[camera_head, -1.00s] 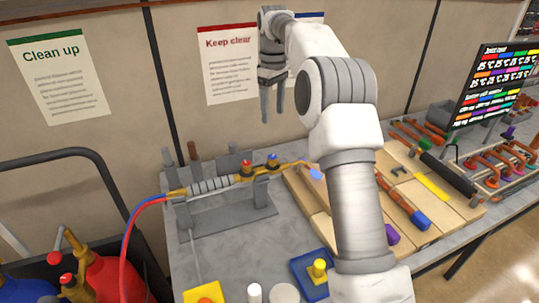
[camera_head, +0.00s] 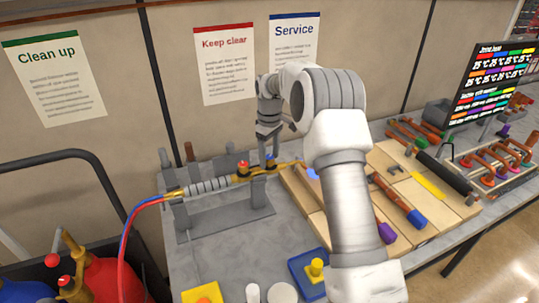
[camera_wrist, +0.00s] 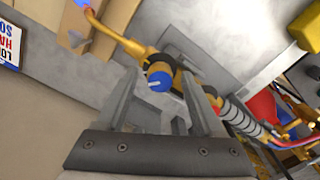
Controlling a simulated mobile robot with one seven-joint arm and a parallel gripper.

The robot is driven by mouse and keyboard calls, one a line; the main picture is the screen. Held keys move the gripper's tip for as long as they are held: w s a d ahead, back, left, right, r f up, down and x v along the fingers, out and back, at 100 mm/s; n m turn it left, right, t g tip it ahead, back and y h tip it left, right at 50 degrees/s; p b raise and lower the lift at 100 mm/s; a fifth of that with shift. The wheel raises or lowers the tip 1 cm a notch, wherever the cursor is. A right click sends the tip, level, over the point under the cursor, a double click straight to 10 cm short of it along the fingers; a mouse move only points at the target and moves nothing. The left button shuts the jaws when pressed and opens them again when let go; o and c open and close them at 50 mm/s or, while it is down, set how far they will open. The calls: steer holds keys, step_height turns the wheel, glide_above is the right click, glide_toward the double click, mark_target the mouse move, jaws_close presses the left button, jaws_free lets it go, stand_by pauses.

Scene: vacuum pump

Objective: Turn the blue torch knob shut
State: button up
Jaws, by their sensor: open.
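The blue torch knob (camera_wrist: 159,82) sits on the brass torch body (camera_wrist: 185,66). In the wrist view it shows between the two fingers of my gripper (camera_wrist: 160,75), with a light mark across its top. My gripper is open and points down over the torch in the head view (camera_head: 268,160), where its fingers partly hide the knob. I cannot tell whether the fingertips reach down beside the knob or touch it. A red knob (camera_head: 242,165) sits on the torch to the left of my gripper.
A grey stand (camera_head: 228,219) holds the torch on the workbench. Red and blue hoses (camera_head: 135,217) run from its left end. Wooden boards (camera_head: 400,178) with tools lie to the right.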

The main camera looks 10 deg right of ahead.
jaws_close()
stand_by(0.3)
stand_by(0.3)
steer(key=m, duration=0.4)
steer(key=shift+m, duration=0.4)
steer(key=shift+m+b, duration=0.35)
steer(key=shift+m, duration=1.65)
jaws_free()
